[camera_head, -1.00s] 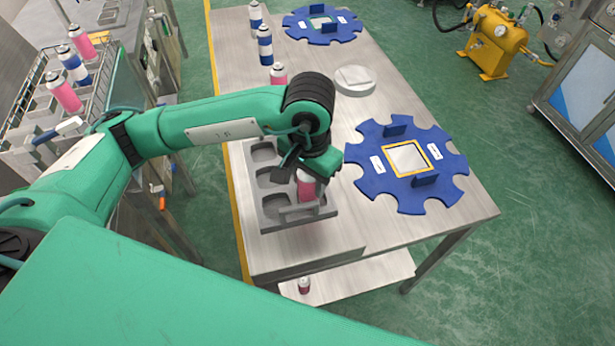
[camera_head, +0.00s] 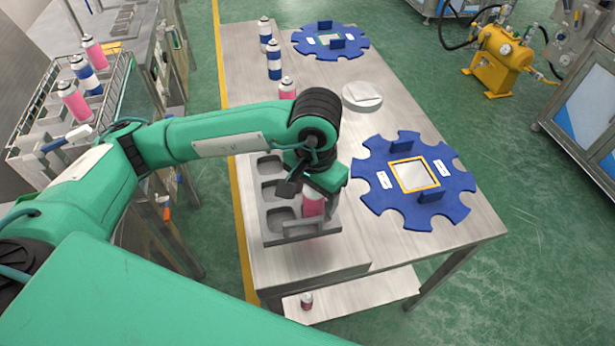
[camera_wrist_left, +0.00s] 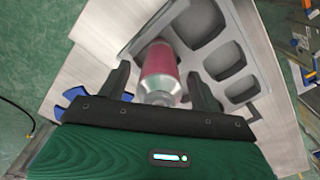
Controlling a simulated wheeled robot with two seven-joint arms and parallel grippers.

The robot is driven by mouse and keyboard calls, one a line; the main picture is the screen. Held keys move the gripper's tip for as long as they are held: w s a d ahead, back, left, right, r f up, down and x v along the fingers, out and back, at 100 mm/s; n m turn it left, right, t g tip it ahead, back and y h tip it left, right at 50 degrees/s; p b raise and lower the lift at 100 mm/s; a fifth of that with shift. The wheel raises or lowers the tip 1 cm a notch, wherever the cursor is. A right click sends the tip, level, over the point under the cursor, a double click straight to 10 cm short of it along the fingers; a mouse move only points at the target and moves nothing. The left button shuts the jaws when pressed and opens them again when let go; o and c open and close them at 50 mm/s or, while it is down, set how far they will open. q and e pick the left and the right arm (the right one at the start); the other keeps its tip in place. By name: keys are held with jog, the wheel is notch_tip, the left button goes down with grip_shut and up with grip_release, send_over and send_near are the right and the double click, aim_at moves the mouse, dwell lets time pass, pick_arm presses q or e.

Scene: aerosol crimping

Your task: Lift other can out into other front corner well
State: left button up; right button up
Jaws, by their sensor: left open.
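A pink can (camera_head: 313,206) with a silver top stands in the front right corner well of the grey tray (camera_head: 268,222). My left gripper (camera_head: 308,184) is over that corner, pointing down. In the left wrist view, its two dark fingers (camera_wrist_left: 160,88) are apart, one on each side of the pink can (camera_wrist_left: 160,66), with visible gaps. The tray (camera_wrist_left: 238,88) shows there with empty wells beside the can. The can's base is hidden in the head view. My right gripper is not in view.
Two blue-and-white cans (camera_head: 274,62) and another pink can (camera_head: 287,88) stand farther back on the table. A blue notched wheel (camera_head: 375,195) lies right of the tray, another (camera_head: 305,45) behind. A wire rack (camera_head: 105,112) with several cans stands left. A white round piece (camera_head: 362,96) lies mid-table.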

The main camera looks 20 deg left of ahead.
pick_arm(q)
jog(key=shift+w+d+f, duration=0.45)
jog(key=shift+d, duration=0.15)
jog(key=r, duration=0.5)
jog(key=a+r, duration=0.1)
jog(key=r, duration=0.4)
jog(key=s+r, duration=0.1)
jog(key=r, duration=0.3)
jog(key=shift+a+r, duration=0.2)
jog(key=shift+r, duration=0.2)
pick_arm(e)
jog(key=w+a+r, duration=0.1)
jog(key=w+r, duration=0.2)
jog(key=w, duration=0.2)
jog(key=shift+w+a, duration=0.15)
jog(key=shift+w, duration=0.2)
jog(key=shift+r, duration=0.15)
